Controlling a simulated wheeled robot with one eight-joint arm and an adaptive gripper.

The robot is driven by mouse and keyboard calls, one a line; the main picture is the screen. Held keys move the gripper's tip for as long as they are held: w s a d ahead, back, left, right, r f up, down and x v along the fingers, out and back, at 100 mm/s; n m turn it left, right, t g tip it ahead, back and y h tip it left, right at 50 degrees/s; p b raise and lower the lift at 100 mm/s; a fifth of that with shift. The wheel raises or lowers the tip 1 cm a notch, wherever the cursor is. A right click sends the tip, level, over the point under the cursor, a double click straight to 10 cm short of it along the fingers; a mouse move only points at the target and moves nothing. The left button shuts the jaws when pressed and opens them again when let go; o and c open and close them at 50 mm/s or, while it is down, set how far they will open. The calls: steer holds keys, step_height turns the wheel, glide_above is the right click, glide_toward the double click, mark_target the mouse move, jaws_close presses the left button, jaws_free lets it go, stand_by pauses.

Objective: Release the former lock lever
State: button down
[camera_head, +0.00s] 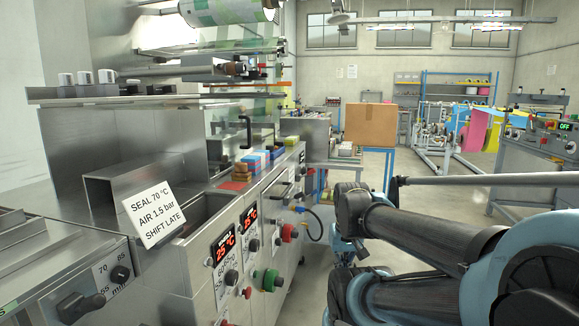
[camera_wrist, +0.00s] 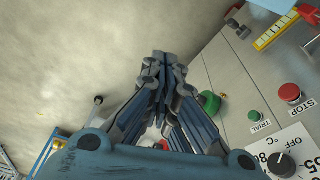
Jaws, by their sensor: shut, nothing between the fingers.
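I cannot tell for certain which part is the former lock lever. In the head view, a black handle (camera_head: 80,307) sits on a plate marked in mm at the lower left, and another black handle (camera_head: 246,130) stands on the machine further back. In the wrist view, a small dark lever-like part (camera_wrist: 238,29) shows at the upper right on the machine panel. My gripper (camera_wrist: 162,62) is shut and empty in the wrist view, apart from that part and to its left. In the head view, my arm fills the lower right and my gripper cannot be made out.
The machine front carries a green knob (camera_wrist: 209,102), a TRIAL button (camera_wrist: 256,116), a red STOP button (camera_wrist: 290,92) and a black dial (camera_wrist: 281,163). A note card (camera_head: 155,212) stands on the machine. Bare floor (camera_wrist: 70,50) lies left of the panel.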

steer(key=shift+w+a, duration=0.15)
steer(key=w+a+r+n, duration=0.1)
steer(key=w+r+n, duration=0.2)
steer(key=w+r, duration=1.35)
steer(key=w+r+n+y, duration=0.1)
steer(key=w+r+n, duration=0.1)
steer(key=w+r, duration=0.55)
steer(key=w+r+n, duration=0.2)
steer(key=w+r, duration=0.3)
steer(key=w, duration=0.5)
steer(key=w+r+n+g+y, duration=0.1)
steer(key=w+r+n, duration=0.2)
steer(key=w, duration=1.6)
steer(key=w+f+n, duration=0.2)
steer(key=w+f, duration=0.1)
steer(key=w, duration=0.6)
steer(key=w+f+n, duration=0.2)
steer(key=w+f, duration=0.1)
steer(key=w, duration=0.6)
steer(key=shift+d+y, duration=0.4)
steer(key=shift+f, duration=0.1)
